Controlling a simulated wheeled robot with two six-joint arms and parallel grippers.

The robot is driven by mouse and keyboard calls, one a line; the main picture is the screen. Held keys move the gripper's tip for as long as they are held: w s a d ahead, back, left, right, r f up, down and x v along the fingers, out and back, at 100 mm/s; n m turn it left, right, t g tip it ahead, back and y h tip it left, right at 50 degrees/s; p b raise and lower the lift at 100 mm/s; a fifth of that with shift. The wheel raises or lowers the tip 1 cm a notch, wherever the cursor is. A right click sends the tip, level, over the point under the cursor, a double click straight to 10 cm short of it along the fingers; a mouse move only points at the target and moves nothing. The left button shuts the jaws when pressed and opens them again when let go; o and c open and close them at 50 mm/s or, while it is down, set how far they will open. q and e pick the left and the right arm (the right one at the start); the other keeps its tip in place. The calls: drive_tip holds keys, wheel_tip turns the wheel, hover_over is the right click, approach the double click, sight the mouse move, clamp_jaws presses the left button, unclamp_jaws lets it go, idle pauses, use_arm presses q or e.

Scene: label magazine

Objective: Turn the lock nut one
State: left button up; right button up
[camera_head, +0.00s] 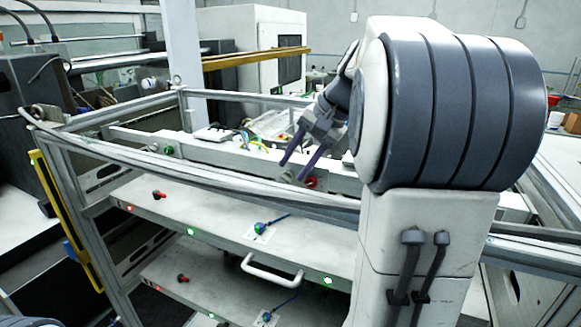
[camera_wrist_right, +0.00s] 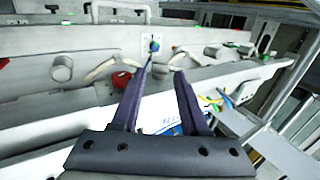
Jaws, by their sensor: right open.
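My right gripper (camera_head: 293,170) is open, its two dark purple fingers pointing down toward the pale rail of the machine. In the right wrist view the fingers (camera_wrist_right: 163,70) are spread with nothing between them. A red knob (camera_head: 311,182) sits on the rail close beside the fingertips; a red knob (camera_wrist_right: 121,79) also shows left of the fingers in the wrist view. Grey round knobs (camera_wrist_right: 62,67) and (camera_wrist_right: 213,50) and pale winged pieces stand along the rail there. I cannot tell which part is lock nut one. My left gripper is not in view.
A metal frame (camera_head: 110,120) surrounds the machine. Below are pale shelves with a red knob (camera_head: 158,195), a blue-green knob (camera_head: 260,228) and a white handle (camera_head: 272,268). Coloured cables lie behind the rail. My right arm hides the right side.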

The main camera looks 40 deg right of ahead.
sight(285, 177)
drive_tip(key=shift+x, duration=1.15)
clamp_jaws()
drive_tip(key=shift+a+r+g+p, duration=0.1)
drive_tip(key=shift+r+g+p, duration=0.2)
drive_tip(key=shift+p, duration=0.5)
drive_tip(key=g+p, duration=0.1)
drive_tip(key=p, duration=0.1)
drive_tip(key=g+h+p, duration=0.1)
drive_tip(key=p, duration=0.1)
drive_tip(key=w+g+h+p, duration=0.1)
drive_tip(key=p, duration=0.1)
drive_tip(key=shift+a+r+p, duration=0.15)
drive_tip(key=shift+a+p, duration=0.1)
drive_tip(key=shift+p, duration=0.05)
drive_tip(key=shift+g+h+p, duration=0.4)
drive_tip(key=shift+g, duration=0.2)
drive_tip(key=shift+w+f+g+h, duration=0.15)
drive_tip(key=shift+f+g+h, duration=0.15)
drive_tip(key=shift+g, duration=0.2)
drive_tip(key=shift+a, duration=0.1)
